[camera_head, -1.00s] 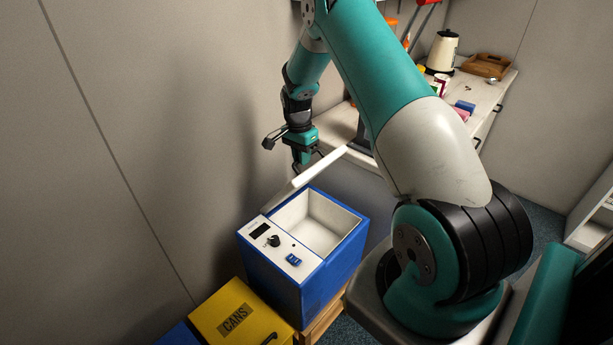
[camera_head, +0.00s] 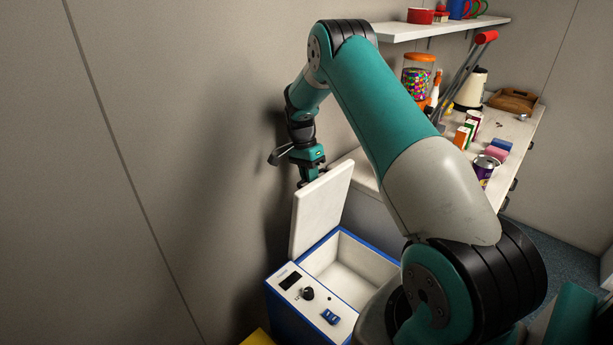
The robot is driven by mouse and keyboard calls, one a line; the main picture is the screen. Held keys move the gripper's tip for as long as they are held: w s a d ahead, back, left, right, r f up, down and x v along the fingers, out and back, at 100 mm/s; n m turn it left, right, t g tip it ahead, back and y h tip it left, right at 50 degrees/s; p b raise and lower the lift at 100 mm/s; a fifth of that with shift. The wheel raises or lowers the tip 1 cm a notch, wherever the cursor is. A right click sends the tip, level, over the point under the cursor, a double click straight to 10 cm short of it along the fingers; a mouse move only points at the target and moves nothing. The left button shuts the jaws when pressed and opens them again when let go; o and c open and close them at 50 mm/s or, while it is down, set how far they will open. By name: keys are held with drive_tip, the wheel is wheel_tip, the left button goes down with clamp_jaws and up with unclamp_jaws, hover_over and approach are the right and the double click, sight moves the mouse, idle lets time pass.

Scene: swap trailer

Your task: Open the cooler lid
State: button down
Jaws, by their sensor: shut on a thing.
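The blue cooler (camera_head: 296,316) stands low in the middle of the view, with a white inside that looks empty where it shows. Its white lid (camera_head: 319,209) stands up steeply, tilted back from the left side of the opening. My gripper (camera_head: 311,181) is at the lid's top edge and is shut on it. The fingertips are partly hidden behind the edge. A control panel with a dark display, a black knob (camera_head: 307,293) and a blue switch (camera_head: 330,317) is on the cooler's front top. My arm hides the cooler's right side.
A wall (camera_head: 180,130) rises close behind and left of the lid. A counter (camera_head: 508,150) at right holds a purple can (camera_head: 484,169), small boxes, a kettle and a wooden tray. A shelf (camera_head: 440,28) with mugs is above.

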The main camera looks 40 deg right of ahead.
drive_tip(key=shift+w, duration=0.25)
drive_tip(key=c, duration=1.3)
unclamp_jaws()
drive_tip(key=shift+a, duration=0.1)
drive_tip(key=shift+o, duration=0.7)
drive_tip(key=shift+a, duration=0.15)
drive_tip(key=shift+r, duration=0.1)
drive_tip(key=s+v, duration=0.2)
drive_tip(key=v, duration=0.7)
drive_tip(key=s+r+v, duration=0.1)
drive_tip(key=s+v, duration=0.1)
drive_tip(key=v, duration=0.8)
drive_tip(key=shift+r+b, duration=0.2)
drive_tip(key=shift+b, duration=0.25)
drive_tip(key=shift+s, duration=0.1)
